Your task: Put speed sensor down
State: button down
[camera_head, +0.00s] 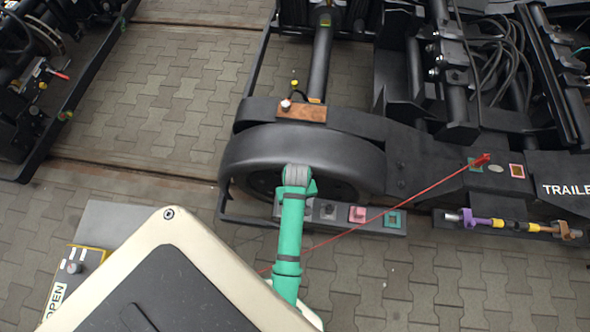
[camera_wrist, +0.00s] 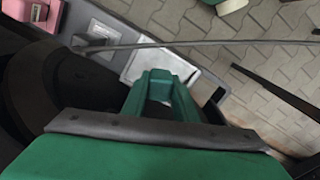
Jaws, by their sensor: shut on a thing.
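My green gripper (camera_wrist: 155,82) shows in the wrist view, its fingers close together over a pale square plate (camera_wrist: 187,72) on a dark grey tray. I cannot make out the speed sensor between the fingers; the gripper body hides most of what it holds. The tray (camera_head: 310,217) sits low beside the wheel. It bears a dark block (camera_head: 327,208), a pink block (camera_head: 357,214) and a green-framed block (camera_head: 392,218).
The black wheel (camera_head: 300,155) stands right behind the tray. A thin red line (camera_head: 400,203) slants across the tray area. In the wrist view a thin grey rod or cable (camera_wrist: 230,44) crosses beyond my fingers. Open paving (camera_head: 420,285) lies in front.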

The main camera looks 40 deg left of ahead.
jog(key=shift+w+a+f, duration=0.2)
jog(key=shift+a+f, duration=0.15)
jog(key=shift+f, duration=0.1)
jog(key=shift+w+a+f, duration=0.2)
jog(key=shift+a+f, duration=0.1)
jog(key=shift+f, duration=1.75)
jog(key=shift+f, duration=0.15)
jog(key=c, duration=1.4)
grip_release()
jog(key=shift+w, duration=0.1)
